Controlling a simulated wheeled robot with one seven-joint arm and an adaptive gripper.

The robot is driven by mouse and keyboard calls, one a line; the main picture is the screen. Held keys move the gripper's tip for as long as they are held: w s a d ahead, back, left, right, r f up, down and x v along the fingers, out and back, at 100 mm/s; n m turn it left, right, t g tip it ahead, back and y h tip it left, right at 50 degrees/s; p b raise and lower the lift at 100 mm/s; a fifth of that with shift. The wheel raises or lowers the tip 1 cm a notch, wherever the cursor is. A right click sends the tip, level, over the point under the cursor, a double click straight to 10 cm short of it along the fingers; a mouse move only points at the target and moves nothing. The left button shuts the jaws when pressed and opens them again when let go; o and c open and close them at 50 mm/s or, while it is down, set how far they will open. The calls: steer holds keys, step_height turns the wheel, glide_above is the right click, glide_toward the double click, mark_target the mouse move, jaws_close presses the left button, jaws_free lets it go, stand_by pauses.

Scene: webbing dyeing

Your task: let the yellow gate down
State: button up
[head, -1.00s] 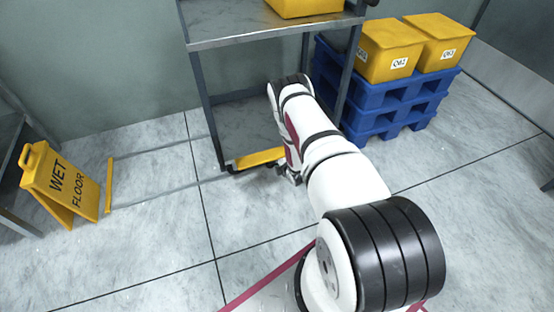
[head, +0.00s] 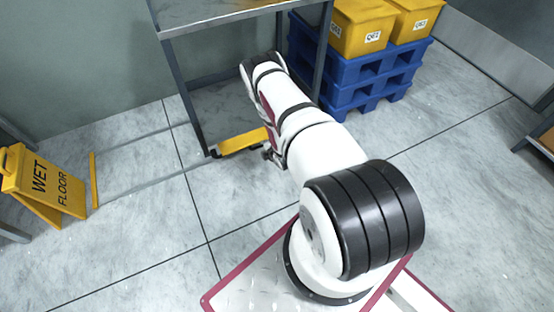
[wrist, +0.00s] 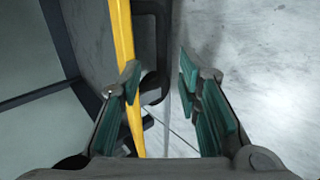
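The yellow gate (head: 243,142) shows in the head view as a yellow bar low at the front foot of the grey rack. In the wrist view a long yellow strip (wrist: 124,35), which looks like the same gate, runs down behind the left finger. A dark looped handle (wrist: 157,85) stands beside it, seen between the fingers. My gripper (wrist: 160,80) is open, with a wide gap between its green-padded fingers. I cannot tell whether the left finger touches the strip. In the head view my arm hides most of the gripper.
The grey rack (head: 187,95) stands close by the arm. Blue pallets (head: 345,85) with yellow bins (head: 365,28) stand behind it. A wet-floor sign (head: 45,185) and a yellow floor bar (head: 94,180) are at left. The floor at front left is clear.

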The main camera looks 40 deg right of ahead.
steer(key=s+a+r+p, duration=0.3)
steer(key=s+r+p, duration=0.1)
steer(key=s+p, duration=0.4)
steer(key=shift+s+r, duration=0.4)
steer(key=shift+s, duration=1)
stand_by(0.4)
steer(key=v, duration=1.2)
steer(key=shift+a, duration=0.1)
steer(key=shift+c, duration=0.5)
